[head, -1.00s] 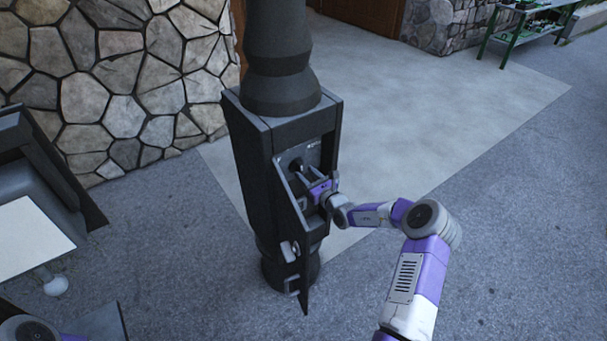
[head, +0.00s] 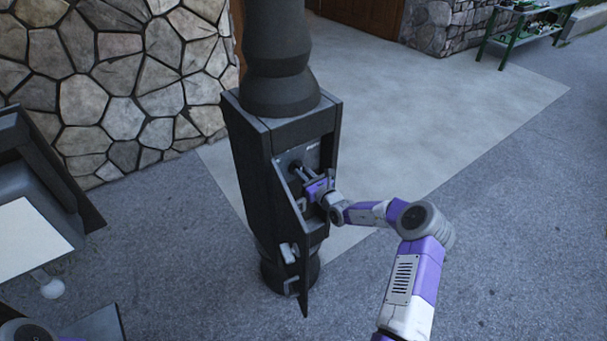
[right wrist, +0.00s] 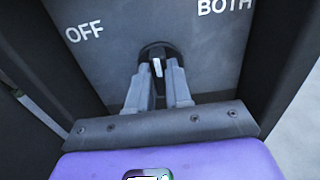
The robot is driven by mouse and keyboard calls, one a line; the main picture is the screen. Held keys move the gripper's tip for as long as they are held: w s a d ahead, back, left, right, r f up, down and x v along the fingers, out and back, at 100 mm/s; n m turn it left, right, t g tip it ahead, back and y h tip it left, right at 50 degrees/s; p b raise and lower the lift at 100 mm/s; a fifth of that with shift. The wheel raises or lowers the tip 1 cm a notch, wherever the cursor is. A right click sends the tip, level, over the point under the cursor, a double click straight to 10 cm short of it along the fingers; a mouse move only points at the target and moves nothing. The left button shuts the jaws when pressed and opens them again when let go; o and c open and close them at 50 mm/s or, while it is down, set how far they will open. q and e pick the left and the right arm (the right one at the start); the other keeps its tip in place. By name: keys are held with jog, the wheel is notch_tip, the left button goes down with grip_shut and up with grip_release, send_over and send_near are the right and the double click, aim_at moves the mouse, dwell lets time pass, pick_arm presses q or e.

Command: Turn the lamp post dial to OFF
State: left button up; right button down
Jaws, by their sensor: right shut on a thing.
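The dark lamp post (head: 248,170) stands upright in the head view, with its hatch door (head: 300,262) hanging open. The round black dial (right wrist: 155,50) sits on a grey panel (right wrist: 110,25) inside; in the head view the dial (head: 295,165) is small and partly covered. My right gripper (right wrist: 158,72) has its two fingers shut on the dial's knob, one on each side. A white mark shows between the fingertips. OFF is printed to the left and BOTH to the right. The right gripper (head: 303,174) also shows in the head view. My left gripper is out of view.
The opening's dark side walls flank my right gripper closely. A stone wall (head: 110,80) stands behind on the left, and a dark unit with a white panel (head: 30,240) at the left edge. A green shelf (head: 510,30) is far back right. The paving at right is clear.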

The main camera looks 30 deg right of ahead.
jog(key=shift+a+n+p, duration=0.2)
jog(key=shift+n+p, duration=0.6)
jog(key=shift+n, duration=4.1)
jog(key=shift+f, duration=0.1)
jog(key=c, duration=1)
grip_release()
jog(key=shift+c, duration=0.2)
jog(key=shift+s, duration=0.15)
